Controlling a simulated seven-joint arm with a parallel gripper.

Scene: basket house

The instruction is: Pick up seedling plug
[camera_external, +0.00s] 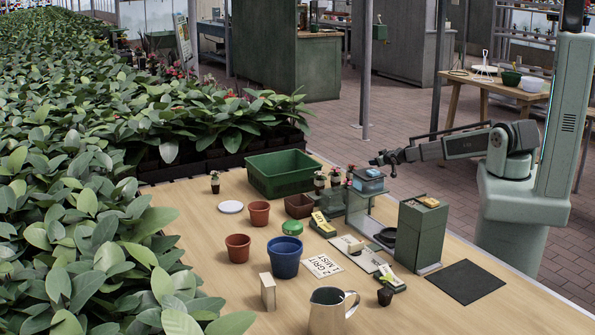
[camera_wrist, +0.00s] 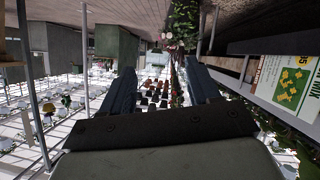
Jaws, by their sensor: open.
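Small dark plugs with green seedlings stand on the wooden table in the external view. One seedling plug (camera_external: 215,183) stands alone at the far left. Several more (camera_external: 319,182) stand close together behind the green block-like tray, some with reddish tops. I cannot tell which one the task means. My gripper (camera_external: 378,161) is open and empty, held level above the far right table edge, near the blue-topped scale-like box. In the wrist view my gripper (camera_wrist: 162,85) shows two spread dark fingers with nothing between them. No plug is recognisable there.
On the table (camera_external: 190,205) stand a green crate (camera_external: 282,165), terracotta pots (camera_external: 259,213), a blue pot (camera_external: 285,257), a metal pitcher (camera_external: 328,312), a tall green box (camera_external: 421,235) and a black mat (camera_external: 466,281). Leafy plants (camera_external: 80,190) crowd the left side.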

